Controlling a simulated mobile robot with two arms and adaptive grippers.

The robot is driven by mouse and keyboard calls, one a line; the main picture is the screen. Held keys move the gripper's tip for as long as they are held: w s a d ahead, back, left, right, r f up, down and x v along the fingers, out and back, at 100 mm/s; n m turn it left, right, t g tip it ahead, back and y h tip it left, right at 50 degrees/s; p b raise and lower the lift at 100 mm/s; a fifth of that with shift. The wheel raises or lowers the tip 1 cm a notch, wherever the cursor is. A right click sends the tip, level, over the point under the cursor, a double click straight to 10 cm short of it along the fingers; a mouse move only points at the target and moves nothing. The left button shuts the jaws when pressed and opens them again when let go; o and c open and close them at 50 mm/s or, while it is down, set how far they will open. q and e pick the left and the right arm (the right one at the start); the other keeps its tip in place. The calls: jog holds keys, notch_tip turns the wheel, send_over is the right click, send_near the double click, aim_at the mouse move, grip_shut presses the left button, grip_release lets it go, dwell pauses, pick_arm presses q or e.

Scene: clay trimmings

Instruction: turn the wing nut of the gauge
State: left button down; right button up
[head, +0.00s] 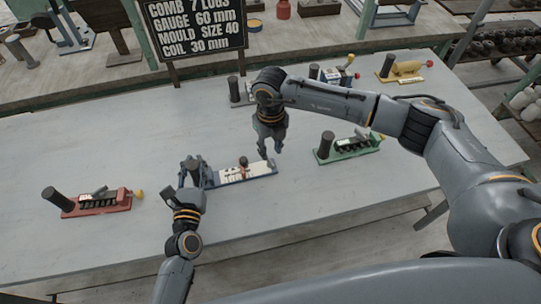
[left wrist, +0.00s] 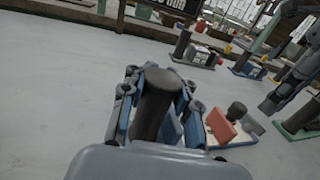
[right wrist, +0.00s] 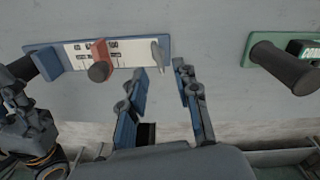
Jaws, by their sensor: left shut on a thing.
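The gauge (head: 248,174) lies on the pale table, with a blue base, a white scale and a red slider (right wrist: 101,52) with a dark knob. A small grey upright piece at its right end (right wrist: 158,52), seemingly the wing nut, shows in the right wrist view. My left gripper (head: 191,168) is shut on the gauge's dark post handle (left wrist: 153,104) at its left end. My right gripper (head: 270,145) is open and empty above the gauge's right end. In the right wrist view its fingers (right wrist: 160,82) are spread, with the grey piece just beyond the gap.
A red fixture (head: 95,205) stands to the left and a green one (head: 350,150) to the right. A yellow fixture (head: 405,72) and others stand farther back. A black sign (head: 195,27) reads "GAUGE 60 mm" among other lines. The table front is clear.

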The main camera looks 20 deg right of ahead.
aim_at(270, 160)
jog(key=shift+f, duration=2.15)
jog(key=shift+c, duration=0.4)
grip_shut()
